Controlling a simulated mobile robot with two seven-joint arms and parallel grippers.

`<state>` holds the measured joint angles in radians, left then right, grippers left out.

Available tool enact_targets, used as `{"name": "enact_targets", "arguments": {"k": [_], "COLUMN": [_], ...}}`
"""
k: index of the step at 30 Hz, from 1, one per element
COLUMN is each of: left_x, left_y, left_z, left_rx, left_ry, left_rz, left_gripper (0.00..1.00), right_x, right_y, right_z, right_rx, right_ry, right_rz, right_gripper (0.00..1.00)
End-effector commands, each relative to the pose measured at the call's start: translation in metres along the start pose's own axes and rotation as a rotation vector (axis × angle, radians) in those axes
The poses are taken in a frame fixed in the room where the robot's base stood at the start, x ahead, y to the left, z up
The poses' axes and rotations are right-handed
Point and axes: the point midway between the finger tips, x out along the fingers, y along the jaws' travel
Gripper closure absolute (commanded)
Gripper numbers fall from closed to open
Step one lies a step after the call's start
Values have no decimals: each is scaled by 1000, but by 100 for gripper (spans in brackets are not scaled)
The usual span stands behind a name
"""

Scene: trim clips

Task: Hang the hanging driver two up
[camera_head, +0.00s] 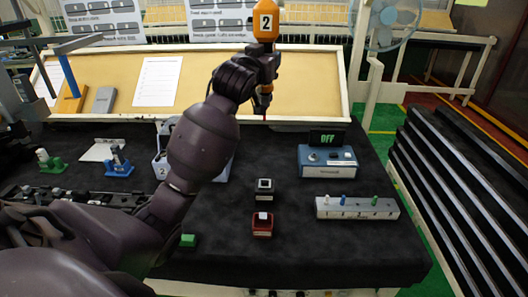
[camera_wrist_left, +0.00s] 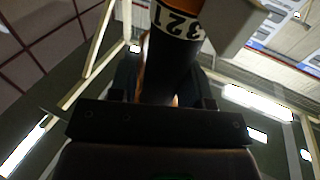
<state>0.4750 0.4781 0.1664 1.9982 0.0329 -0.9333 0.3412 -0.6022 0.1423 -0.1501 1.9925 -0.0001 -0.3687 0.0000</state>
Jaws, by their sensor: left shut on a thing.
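Hanging driver two (camera_head: 265,22) is upright in the head view, with an orange housing and a white label marked 2. An orange part and a thin dark tip show below my gripper. My left gripper (camera_head: 265,68) is shut around the driver's dark middle, high over the back of the dark table. In the left wrist view the driver (camera_wrist_left: 173,65) stands between the fingers, with a white number ring on it. The housing's top is at the frame edge, so I cannot tell what it hangs from. My right gripper is not in view.
A blue control box (camera_head: 327,160) with an OFF display and a grey strip with pegs (camera_head: 357,208) stand at right. A black-topped button box (camera_head: 264,189) and a red one (camera_head: 262,225) sit mid-table. A tilted tan board (camera_head: 215,85) is behind. My left arm hides part of a holder marked 2 (camera_head: 160,168).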

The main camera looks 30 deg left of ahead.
Motion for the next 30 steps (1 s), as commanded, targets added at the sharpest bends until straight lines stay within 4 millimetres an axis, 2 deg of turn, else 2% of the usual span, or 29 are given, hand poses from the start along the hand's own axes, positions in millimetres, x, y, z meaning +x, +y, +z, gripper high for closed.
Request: {"name": "enact_targets", "arguments": {"k": [9, 10, 15, 21, 26, 30], "left_x": [0, 0, 0, 0, 0, 0], "left_y": [0, 0, 0, 0, 0, 0], "left_z": [0, 0, 0, 0, 1, 1], "left_rx": [-1, 0, -1, -1, -1, -1], "left_ry": [0, 0, 0, 0, -3, -1], "left_rz": [0, 0, 0, 0, 0, 0], "left_gripper": [98, 53, 27, 26, 2, 0], "right_x": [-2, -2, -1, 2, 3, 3], "right_y": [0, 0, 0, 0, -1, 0], "right_z": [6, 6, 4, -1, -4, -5], "right_rx": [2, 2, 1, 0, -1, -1], "right_ry": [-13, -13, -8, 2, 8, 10], "right_rz": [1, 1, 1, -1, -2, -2], "right_gripper": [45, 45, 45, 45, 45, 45]}}
